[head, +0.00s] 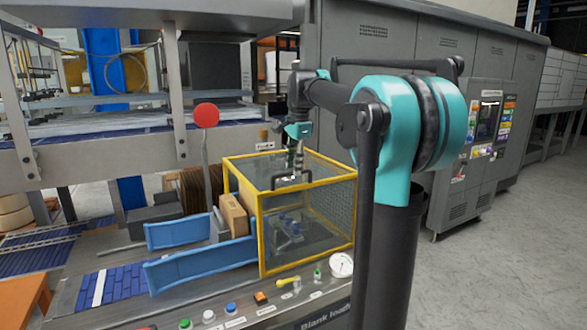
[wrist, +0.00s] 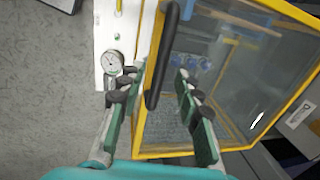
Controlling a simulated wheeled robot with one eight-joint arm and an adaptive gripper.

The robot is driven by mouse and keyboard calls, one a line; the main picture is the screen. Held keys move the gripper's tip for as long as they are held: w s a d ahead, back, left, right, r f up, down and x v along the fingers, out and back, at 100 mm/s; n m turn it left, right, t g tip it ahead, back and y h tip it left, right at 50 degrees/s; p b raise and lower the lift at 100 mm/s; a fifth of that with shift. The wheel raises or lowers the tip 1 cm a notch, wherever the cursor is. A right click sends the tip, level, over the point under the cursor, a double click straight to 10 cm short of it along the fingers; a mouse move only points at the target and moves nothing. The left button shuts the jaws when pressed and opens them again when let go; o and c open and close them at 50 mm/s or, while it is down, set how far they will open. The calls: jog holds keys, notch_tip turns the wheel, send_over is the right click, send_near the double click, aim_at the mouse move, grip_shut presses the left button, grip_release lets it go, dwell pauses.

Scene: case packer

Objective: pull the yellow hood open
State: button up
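The yellow hood (head: 262,238) is a box-shaped yellow frame with clear and mesh panels, standing level over the machine's right end. It also fills the right of the wrist view (wrist: 222,15). Its dark bar handle (head: 277,184) is on the top face. In the wrist view the black handle (wrist: 164,50) runs lengthwise between my fingers. My gripper (head: 291,172) points down just above the hood's top, at the handle. In the wrist view my gripper (wrist: 158,76) is open, with a gap visible on each side of the handle. Whether a finger touches it is unclear.
A cardboard box (head: 233,216) stands against the hood's left side, between blue guide rails (head: 200,264). A red round knob on a lever (head: 206,113) rises left of the hood. Buttons and a gauge (head: 341,264) line the front panel. Open floor (head: 500,270) lies right.

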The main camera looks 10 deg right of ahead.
jog(key=shift+w+f, duration=0.1)
jog(key=shift+f, duration=0.55)
jog(key=shift+c, duration=0.5)
grip_shut()
